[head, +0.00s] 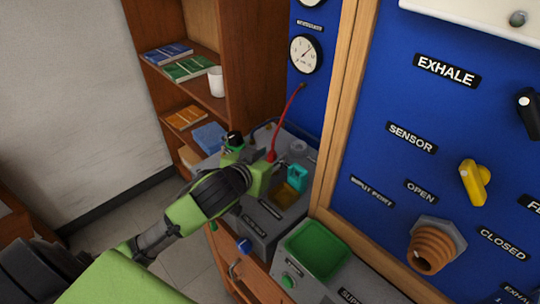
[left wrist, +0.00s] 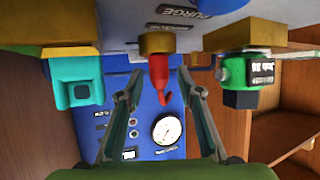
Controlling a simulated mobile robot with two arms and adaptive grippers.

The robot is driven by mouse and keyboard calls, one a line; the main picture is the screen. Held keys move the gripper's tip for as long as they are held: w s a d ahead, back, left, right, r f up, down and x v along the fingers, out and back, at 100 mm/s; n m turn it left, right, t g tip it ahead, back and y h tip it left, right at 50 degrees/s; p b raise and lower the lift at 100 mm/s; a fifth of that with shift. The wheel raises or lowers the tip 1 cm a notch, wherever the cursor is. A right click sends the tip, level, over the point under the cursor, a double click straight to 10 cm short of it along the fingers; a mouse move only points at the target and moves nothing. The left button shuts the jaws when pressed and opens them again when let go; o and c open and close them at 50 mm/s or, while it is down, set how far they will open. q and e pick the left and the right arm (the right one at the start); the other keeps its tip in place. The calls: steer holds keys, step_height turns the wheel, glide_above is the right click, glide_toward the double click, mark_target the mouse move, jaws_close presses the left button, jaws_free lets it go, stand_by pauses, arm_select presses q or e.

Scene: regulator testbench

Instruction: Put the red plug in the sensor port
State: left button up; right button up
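The red plug (head: 271,156) stands upright on the grey bench unit in the head view, with a red cable rising from it. In the left wrist view the red plug (left wrist: 158,72) sits against a brass fitting (left wrist: 157,43). My left gripper (head: 262,172) is at the plug in the head view. In the left wrist view its fingers (left wrist: 160,78) are spread either side of the plug, with a visible gap on both sides. A SENSOR label (head: 411,137) is on the blue panel; I cannot tell which opening is the sensor port. My right gripper is not in view.
A teal connector (left wrist: 75,82) and a green connector (left wrist: 248,72) flank the plug in the left wrist view. A green tray (head: 318,248) stands nearer on the bench. The wood-framed blue panel (head: 375,75) rises at right, and a bookshelf (head: 213,100) stands behind.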

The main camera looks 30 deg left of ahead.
arm_select(q)
steer(key=shift+r, duration=0.25)
steer(key=v, duration=0.6)
steer(key=shift+s+r, duration=0.15)
steer(key=shift+s, duration=0.1)
steer(key=p+v, duration=0.5)
steer(key=p, duration=0.3)
steer(key=shift+s+d, duration=0.1)
steer(key=shift+s, duration=0.1)
